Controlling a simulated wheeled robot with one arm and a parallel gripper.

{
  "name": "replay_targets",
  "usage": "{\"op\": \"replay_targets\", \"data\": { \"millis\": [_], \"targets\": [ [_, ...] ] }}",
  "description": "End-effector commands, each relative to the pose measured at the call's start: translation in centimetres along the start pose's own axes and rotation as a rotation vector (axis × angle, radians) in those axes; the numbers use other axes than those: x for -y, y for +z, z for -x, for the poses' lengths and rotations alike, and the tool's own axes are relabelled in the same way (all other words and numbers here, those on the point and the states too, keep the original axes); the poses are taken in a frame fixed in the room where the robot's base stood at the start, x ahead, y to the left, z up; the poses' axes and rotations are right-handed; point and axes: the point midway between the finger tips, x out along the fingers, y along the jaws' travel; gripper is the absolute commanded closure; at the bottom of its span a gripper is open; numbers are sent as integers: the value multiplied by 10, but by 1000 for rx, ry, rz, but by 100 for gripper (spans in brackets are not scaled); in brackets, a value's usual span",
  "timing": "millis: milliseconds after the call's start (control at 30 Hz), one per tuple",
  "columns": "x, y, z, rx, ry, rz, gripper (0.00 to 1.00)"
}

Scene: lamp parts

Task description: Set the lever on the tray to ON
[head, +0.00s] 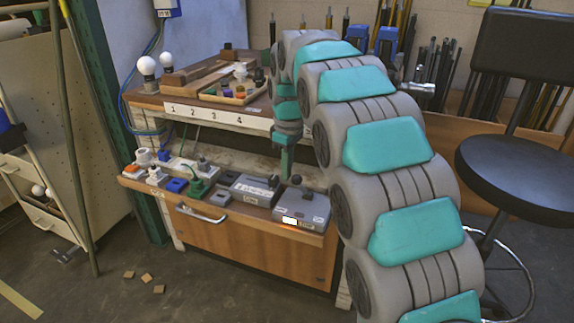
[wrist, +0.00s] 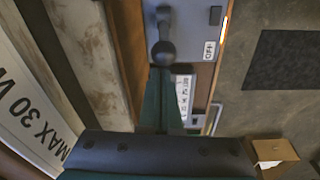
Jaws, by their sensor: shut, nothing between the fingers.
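A grey box (head: 302,208) with a black round-knobbed lever (head: 296,180) stands at the right end of the tray (head: 262,212). A lit white-orange patch shows on its front. In the wrist view the lever knob (wrist: 163,53) is just beyond my fingertips, on the grey box (wrist: 195,25), which has a small white label and a glowing edge. My gripper (head: 287,174) points down beside the lever. Its dark green fingers (wrist: 161,75) are shut and empty in the wrist view. I cannot tell whether they touch the lever. The label is not clearly readable.
A second grey box (head: 252,189) with a black knob stands just left. Sockets and plugs (head: 165,170) fill the tray's left part. The numbered shelf (head: 200,113) with bulbs and wooden parts is above. A black stool (head: 520,185) stands at right.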

Motion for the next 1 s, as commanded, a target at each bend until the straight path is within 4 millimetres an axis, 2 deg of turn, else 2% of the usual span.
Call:
{"op": "replay_targets", "data": {
  "millis": [1000],
  "targets": [
    [-1,9,6,-122,-20,-8,100]
  ]
}}
